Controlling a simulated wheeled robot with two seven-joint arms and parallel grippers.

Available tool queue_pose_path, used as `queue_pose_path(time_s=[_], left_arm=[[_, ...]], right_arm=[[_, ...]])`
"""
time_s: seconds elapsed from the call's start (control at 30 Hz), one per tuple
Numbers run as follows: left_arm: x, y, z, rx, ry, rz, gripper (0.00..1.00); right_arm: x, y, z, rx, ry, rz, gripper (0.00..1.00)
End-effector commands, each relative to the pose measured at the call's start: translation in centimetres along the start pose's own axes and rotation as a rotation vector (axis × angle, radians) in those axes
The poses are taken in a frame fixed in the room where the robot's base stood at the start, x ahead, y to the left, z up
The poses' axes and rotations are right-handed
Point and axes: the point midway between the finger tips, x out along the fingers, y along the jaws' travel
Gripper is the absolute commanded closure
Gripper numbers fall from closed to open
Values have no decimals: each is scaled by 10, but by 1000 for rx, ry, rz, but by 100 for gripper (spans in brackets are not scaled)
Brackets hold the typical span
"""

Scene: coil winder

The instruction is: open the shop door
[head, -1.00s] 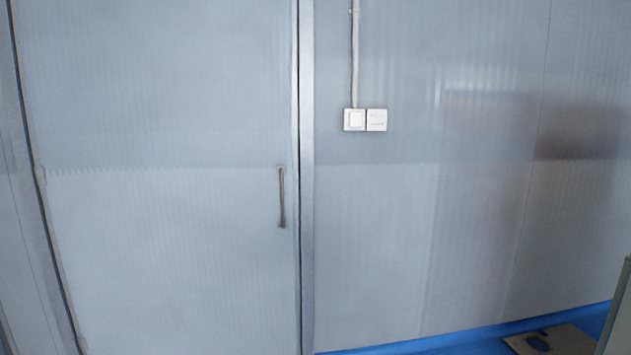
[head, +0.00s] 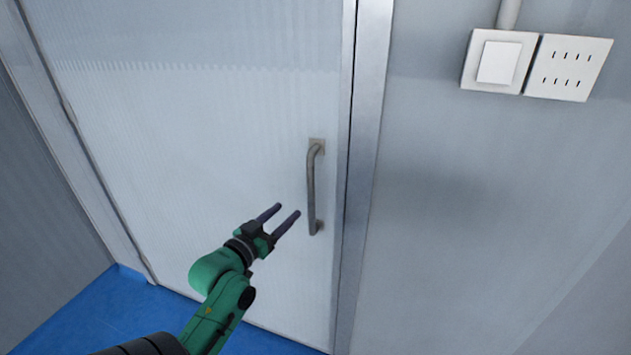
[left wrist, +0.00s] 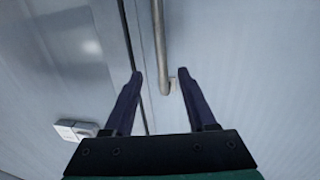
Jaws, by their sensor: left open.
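The shop door (head: 200,110) is a pale ribbed panel, shut in its grey metal frame (head: 364,150). Its handle (head: 312,188) is an upright metal bar near the door's right edge. My left gripper (head: 283,213) is open and empty, just left of the handle's lower end and apart from it in the head view. In the left wrist view, the handle (left wrist: 161,45) runs down from the top, with its lower end showing between the spread fingers (left wrist: 167,100) and beyond them. My right gripper is not in view.
A white switch (head: 497,62) and a socket plate (head: 569,67) are on the grey wall right of the frame. A blue floor (head: 105,312) shows at the lower left.

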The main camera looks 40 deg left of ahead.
Motion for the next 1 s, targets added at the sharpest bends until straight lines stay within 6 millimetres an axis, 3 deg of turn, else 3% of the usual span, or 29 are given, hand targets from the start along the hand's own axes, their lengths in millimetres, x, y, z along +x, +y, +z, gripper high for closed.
queue_pose_path(time_s=[0.17,0.37,0.6,0.77,1.0], left_arm=[[17,1,-11,1,17,3,43],[68,2,-14,0,15,3,43],[127,2,-12,1,14,4,43],[143,2,-9,3,12,3,43],[145,2,-7,3,12,4,43]], right_arm=[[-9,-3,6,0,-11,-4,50],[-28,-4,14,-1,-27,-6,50],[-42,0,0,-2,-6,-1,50],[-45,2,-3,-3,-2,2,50],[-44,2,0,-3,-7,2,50]])
